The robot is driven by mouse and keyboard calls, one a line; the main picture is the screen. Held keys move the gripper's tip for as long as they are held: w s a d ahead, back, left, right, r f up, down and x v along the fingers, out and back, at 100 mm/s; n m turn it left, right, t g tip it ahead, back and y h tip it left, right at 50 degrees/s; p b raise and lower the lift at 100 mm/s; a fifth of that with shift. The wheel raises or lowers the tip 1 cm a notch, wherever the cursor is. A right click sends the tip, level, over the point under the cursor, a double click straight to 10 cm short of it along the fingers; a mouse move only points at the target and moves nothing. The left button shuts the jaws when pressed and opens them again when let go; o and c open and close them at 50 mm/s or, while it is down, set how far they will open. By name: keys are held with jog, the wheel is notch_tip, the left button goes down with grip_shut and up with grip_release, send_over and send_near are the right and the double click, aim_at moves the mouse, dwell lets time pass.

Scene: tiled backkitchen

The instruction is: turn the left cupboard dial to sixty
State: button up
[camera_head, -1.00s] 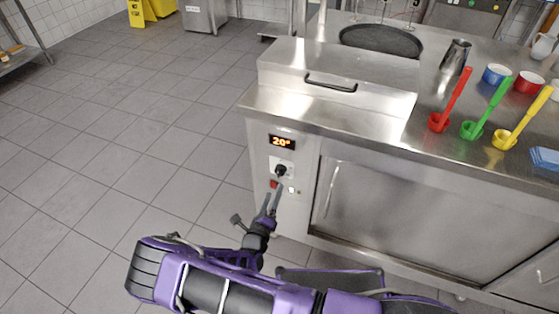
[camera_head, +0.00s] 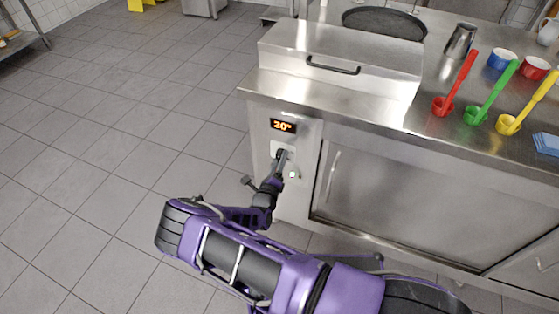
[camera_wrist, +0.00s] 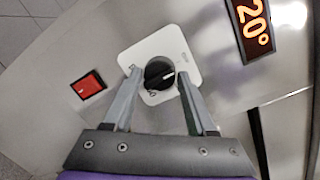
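The left cupboard dial (camera_wrist: 159,74) is a round black knob with a white pointer mark on a white square plate (camera_wrist: 186,52). The orange display (camera_head: 283,126) above it reads 20°; it also shows in the wrist view (camera_wrist: 251,24). My gripper (camera_wrist: 158,77) is open, with one finger on each side of the dial. A gap shows between the left finger and the knob; the right finger is close to its edge, and I cannot tell whether it touches. In the head view my gripper (camera_head: 280,160) hides most of the dial.
A red switch (camera_wrist: 88,84) sits left of the dial plate. The cupboard door handle (camera_head: 332,176) is to the right. The steel counter (camera_head: 350,118) overhangs above, carrying red, green and yellow ladles (camera_head: 492,96).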

grip_shut()
jog(key=shift+m, duration=0.3)
jog(key=shift+w+a+f+m+g+h, duration=0.1)
jog(key=shift+m+h, duration=0.55)
jog(key=shift+m, duration=4.2)
jog(key=shift+a+r+m+g+h, duration=0.1)
jog(key=shift+m+h, duration=0.6)
jog(key=shift+m, duration=4.2)
jog(key=shift+w+a+f+m+g+h, duration=0.1)
jog(key=shift+m+h, duration=0.55)
jog(key=shift+m, duration=4.5)
